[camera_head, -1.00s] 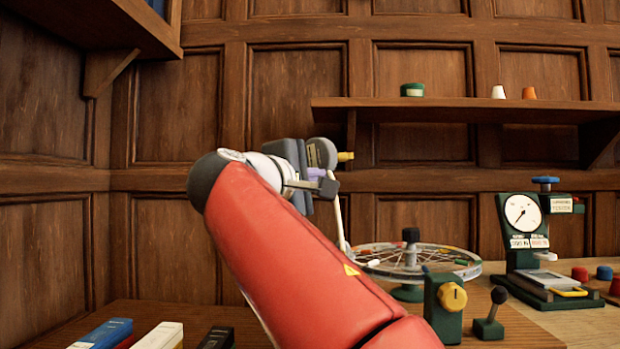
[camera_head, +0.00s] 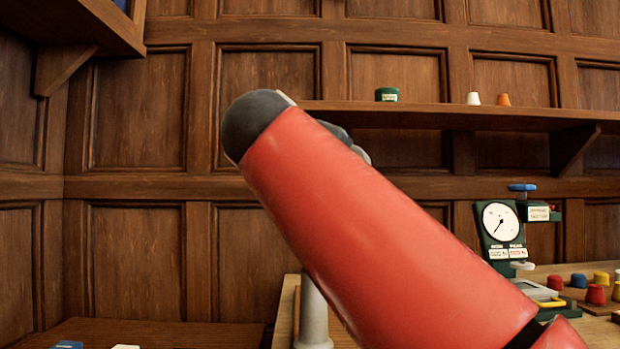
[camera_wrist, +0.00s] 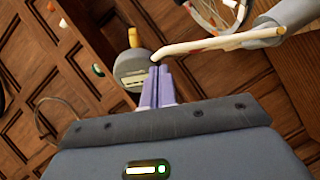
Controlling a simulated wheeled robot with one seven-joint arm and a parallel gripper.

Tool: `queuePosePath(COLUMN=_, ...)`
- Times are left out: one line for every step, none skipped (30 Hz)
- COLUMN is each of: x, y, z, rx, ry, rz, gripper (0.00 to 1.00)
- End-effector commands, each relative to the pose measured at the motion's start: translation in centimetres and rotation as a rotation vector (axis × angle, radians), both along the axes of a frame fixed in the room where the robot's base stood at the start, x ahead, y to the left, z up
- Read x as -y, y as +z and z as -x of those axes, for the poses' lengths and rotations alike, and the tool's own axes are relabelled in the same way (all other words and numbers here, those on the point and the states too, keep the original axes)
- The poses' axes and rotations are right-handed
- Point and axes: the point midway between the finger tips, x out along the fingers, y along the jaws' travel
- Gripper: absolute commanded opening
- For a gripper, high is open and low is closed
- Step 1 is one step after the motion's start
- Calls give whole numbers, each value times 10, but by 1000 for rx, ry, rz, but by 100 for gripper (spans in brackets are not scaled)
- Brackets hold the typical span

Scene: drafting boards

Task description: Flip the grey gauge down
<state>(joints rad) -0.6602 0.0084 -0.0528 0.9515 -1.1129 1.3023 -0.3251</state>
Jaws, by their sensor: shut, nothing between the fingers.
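The grey gauge (camera_wrist: 131,73) shows in the wrist view as a round grey body with a pale label on its face and a yellow stem (camera_wrist: 135,38) pointing up in the picture. My gripper (camera_wrist: 154,68) is shut and empty. Its purple fingertips lie just right of the gauge's lower right edge; I cannot tell whether they touch it. In the head view my red arm hides the gauge and the fingers.
Part of a spoked wheel (camera_wrist: 212,14) shows beyond the rod. In the head view, a pale grey post (camera_head: 313,313) stands beside my arm. A green press with a white dial (camera_head: 500,221) and coloured pots (camera_head: 595,294) stand at right. A wall shelf (camera_head: 440,113) runs behind.

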Motion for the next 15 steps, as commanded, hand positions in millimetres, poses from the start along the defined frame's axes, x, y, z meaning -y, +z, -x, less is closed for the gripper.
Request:
queuePosePath(x=9, y=-1, z=1, rx=2, ry=-5, rz=-44, gripper=0)
queuePosePath(x=12, y=-2, z=1, rx=3, ry=-5, rz=-72, gripper=0)
queuePosePath(x=17, y=-3, z=1, rx=6, ry=-4, rz=-111, gripper=0)
queuePosePath(x=21, y=-5, z=1, rx=6, ry=-4, rz=-139, gripper=0)
queuePosePath(x=25, y=-7, z=1, rx=7, ry=-4, rz=-168, gripper=0)
queuePosePath(x=30, y=-9, z=1, rx=7, ry=-4, rz=-206, gripper=0)
queuePosePath(x=33, y=-11, z=1, rx=9, ry=-5, rz=-234, gripper=0)
queuePosePath(x=37, y=-13, z=2, rx=11, ry=-5, rz=-264, gripper=0)
queuePosePath(x=42, y=-15, z=2, rx=13, ry=-4, rz=-301, gripper=0)
queuePosePath(x=45, y=-18, z=2, rx=13, ry=-5, rz=-329, gripper=0)
queuePosePath(x=48, y=-20, z=2, rx=13, ry=-5, rz=-358, gripper=0)
queuePosePath(x=53, y=-23, z=2, rx=15, ry=-5, rz=-395, gripper=0)
queuePosePath(x=56, y=-25, z=2, rx=17, ry=-4, rz=-425, gripper=0)
queuePosePath(x=59, y=-28, z=2, rx=17, ry=-4, rz=-453, gripper=0)
queuePosePath(x=63, y=-32, z=3, rx=18, ry=-5, rz=-490, gripper=0)
